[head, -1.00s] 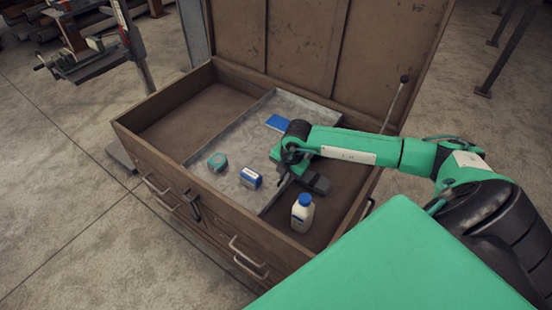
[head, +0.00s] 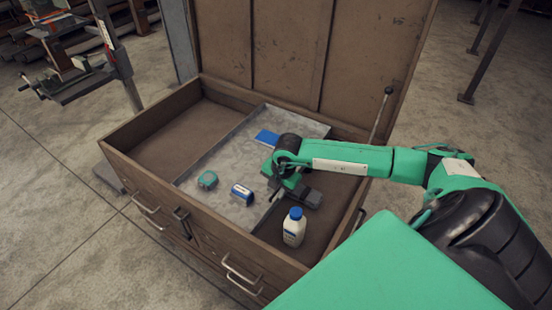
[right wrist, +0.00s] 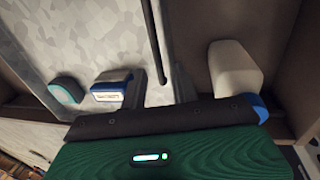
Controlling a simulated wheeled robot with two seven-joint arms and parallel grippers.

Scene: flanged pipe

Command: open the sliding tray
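My right gripper (head: 275,193) is at the tray's right edge, pointing down. In the right wrist view its two dark fingers (right wrist: 160,88) are apart, and the tray's dark edge wall (right wrist: 157,40) runs in between them. I cannot tell whether either finger touches it. My left gripper is not in view.
On the tray are a blue flat item (head: 267,137), a teal round item (head: 207,180) and a blue-and-white box (head: 242,194). The raised lid (head: 285,50) stands behind.

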